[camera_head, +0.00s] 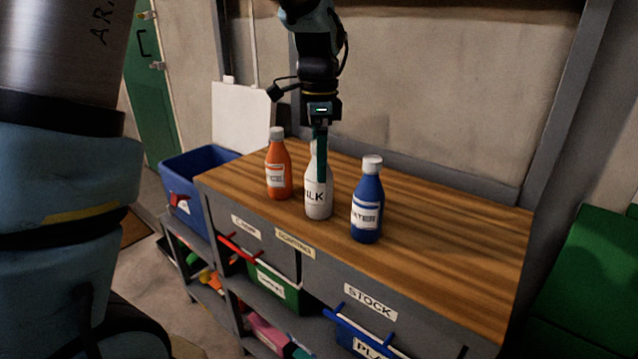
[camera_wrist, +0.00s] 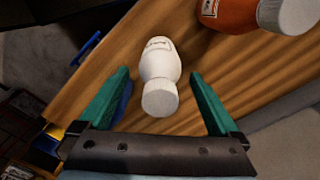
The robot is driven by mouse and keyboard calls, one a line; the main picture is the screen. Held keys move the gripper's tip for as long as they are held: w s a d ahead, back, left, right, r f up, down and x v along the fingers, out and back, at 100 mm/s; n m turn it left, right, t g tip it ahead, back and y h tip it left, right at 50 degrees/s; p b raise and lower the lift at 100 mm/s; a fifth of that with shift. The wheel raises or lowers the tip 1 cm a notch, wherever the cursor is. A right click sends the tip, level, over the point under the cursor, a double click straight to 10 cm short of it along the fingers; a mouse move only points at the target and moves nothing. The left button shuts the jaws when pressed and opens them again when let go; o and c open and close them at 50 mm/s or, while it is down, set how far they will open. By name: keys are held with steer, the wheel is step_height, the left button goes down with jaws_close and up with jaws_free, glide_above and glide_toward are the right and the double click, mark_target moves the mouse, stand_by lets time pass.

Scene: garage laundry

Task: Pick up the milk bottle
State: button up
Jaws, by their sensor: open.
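The white milk bottle (camera_head: 318,199) stands upright on the wooden counter top, between an orange bottle (camera_head: 278,166) on its left and a blue water bottle (camera_head: 367,205) on its right. My gripper (camera_head: 321,165) points down over the milk bottle, and one green finger hides part of the bottle's neck and body. In the wrist view the milk bottle (camera_wrist: 160,75) lies between the two open green fingers of my gripper (camera_wrist: 160,100), with visible gaps on both sides. The orange bottle (camera_wrist: 240,14) is at the top right there.
The wooden counter (camera_head: 450,235) is bare to the right of the blue bottle. A wall stands behind it. A blue bin (camera_head: 190,170) is at its left end. Shelves below hold a green bin (camera_head: 275,287) and other containers. A green object (camera_head: 590,275) stands at the right.

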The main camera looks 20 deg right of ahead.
jaws_close()
stand_by(0.8)
